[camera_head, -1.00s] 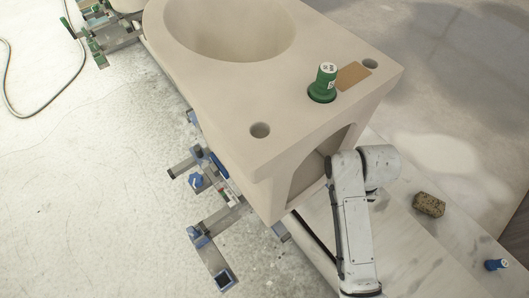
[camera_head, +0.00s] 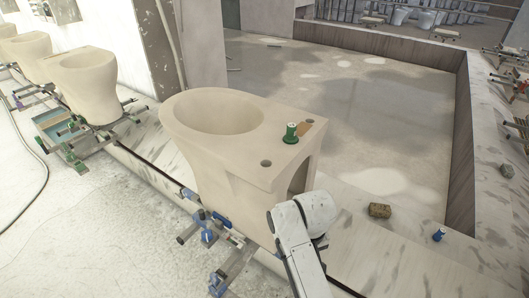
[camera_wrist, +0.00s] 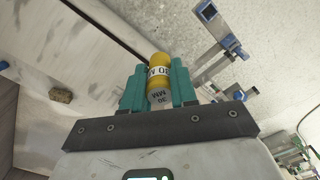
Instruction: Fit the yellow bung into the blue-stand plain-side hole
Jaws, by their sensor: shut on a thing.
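The yellow bung (camera_wrist: 159,72) with a white lettered label is between the teal fingers of my gripper (camera_wrist: 158,80), which is shut on it. In the head view my gripper and the bung are hidden; only my arm shows at lower middle. The beige toilet-shaped casting (camera_head: 212,150) stands on the blue-clamped stand (camera_head: 208,233). Its top has an open near hole (camera_head: 266,163), a green bung (camera_head: 290,134) in the middle and an open far hole (camera_head: 310,121). A brown patch (camera_head: 308,129) lies beside the far hole, none beside the near hole.
A sponge-like block (camera_head: 380,210) and a blue bung (camera_head: 439,234) lie on the pale ledge at right. More castings on clamped stands, one with green clamps (camera_head: 75,150), line the left. Pale floor at lower left is mostly clear.

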